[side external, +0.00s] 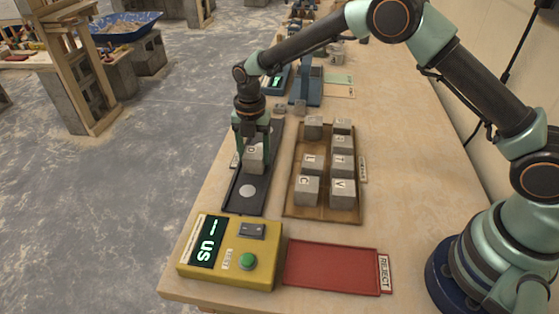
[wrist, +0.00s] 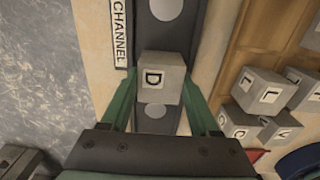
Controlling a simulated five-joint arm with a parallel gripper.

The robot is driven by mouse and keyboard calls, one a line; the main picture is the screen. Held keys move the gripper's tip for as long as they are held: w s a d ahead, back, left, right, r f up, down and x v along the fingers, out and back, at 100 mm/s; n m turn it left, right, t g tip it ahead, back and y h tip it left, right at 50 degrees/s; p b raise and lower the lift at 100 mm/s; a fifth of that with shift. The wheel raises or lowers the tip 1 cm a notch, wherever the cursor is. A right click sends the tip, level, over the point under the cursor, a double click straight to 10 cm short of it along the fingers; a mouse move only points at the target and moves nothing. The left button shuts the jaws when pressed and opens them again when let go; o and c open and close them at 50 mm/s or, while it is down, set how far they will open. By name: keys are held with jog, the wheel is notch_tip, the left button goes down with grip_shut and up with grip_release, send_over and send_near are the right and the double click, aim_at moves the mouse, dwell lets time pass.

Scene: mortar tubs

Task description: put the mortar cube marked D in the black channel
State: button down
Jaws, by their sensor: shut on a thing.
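The grey mortar cube marked D (side external: 253,158) is between the fingers of my gripper (side external: 253,150), which is shut on it. In the wrist view the cube (wrist: 160,78) shows its D label facing the camera, with a green finger of my gripper (wrist: 160,95) on each side. The black channel (side external: 246,204) lies below the cube, a long dark strip with pale round spots. In the wrist view the channel (wrist: 185,35) runs under and beyond the cube. I cannot tell whether the cube touches the channel floor.
A brown tray (side external: 321,213) with several lettered cubes stands just right of the channel. A yellow tester box (side external: 230,253) with a green button sits at its near end. A red reject tray (side external: 331,268) lies right of the box. The table's left edge is close to the channel.

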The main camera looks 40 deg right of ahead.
aim_at(254, 153)
jog(key=shift+c, duration=0.6)
grip_release()
jog(key=s+d+r+m+t, duration=0.1)
jog(key=d+r+m, duration=0.15)
jog(key=r, duration=0.65)
jog(key=s+d+r+m, duration=0.1)
jog(key=s+r+m, duration=0.15)
jog(key=r, duration=0.75)
jog(key=s+d+r+m+t, duration=0.2)
jog(key=s+d+r+m, duration=0.35)
jog(key=m, duration=0.35)
jog(key=s+d+f+m+t, duration=0.1)
jog(key=s+d+m, duration=0.2)
jog(key=s+m, duration=0.3)
jog(key=s+d+m+t, duration=0.1)
jog(key=s+d+m, duration=0.2)
jog(key=s+m, duration=0.4)
jog(key=shift+f+t, duration=0.3)
jog(key=shift+f, duration=0.1)
